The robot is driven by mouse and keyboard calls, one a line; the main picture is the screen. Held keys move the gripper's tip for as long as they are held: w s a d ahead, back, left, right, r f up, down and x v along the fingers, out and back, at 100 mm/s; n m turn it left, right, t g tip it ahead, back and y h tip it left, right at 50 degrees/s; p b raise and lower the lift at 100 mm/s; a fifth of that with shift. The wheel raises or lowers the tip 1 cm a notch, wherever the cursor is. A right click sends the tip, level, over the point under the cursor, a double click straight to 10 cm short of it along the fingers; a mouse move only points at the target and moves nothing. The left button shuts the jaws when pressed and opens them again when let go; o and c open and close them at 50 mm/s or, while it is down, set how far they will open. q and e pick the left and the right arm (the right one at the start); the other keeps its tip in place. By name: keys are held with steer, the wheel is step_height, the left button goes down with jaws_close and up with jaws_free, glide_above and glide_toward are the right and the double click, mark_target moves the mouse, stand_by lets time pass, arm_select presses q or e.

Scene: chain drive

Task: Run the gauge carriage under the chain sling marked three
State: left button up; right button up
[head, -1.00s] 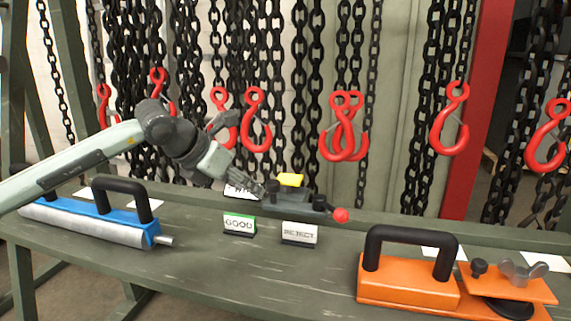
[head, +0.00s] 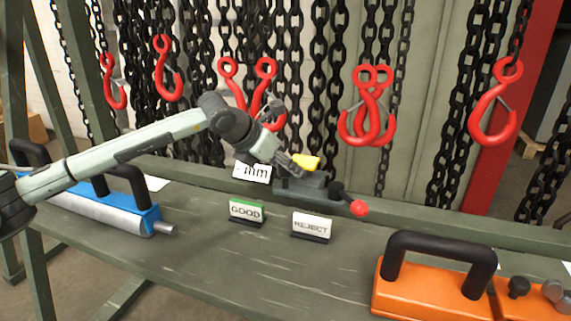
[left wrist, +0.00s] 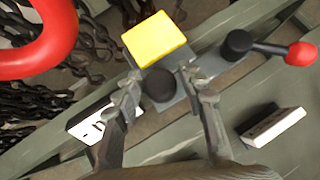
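The gauge carriage (head: 300,185) is a grey block at the bench's back edge. It has a yellow block (head: 306,162) on top and a lever with a red ball (head: 359,208). My left gripper (head: 287,166) is down at the carriage. In the left wrist view its two fingers (left wrist: 163,88) are apart, with the carriage's black knob (left wrist: 160,84) between their tips. Gaps show beside the knob. The yellow block (left wrist: 155,38) lies just beyond. Chain slings with red hooks (head: 368,110) hang behind the bench; I can read no number marking three. My right gripper is not in view.
GOOD (head: 246,211) and REJECT (head: 311,225) signs stand in front of the carriage. A white card reading "mm" (head: 253,172) is beside it. The middle front of the bench is clear.

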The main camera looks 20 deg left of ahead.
arm_select(q)
steer(key=shift+w, duration=0.1)
jaws_close()
stand_by(0.4)
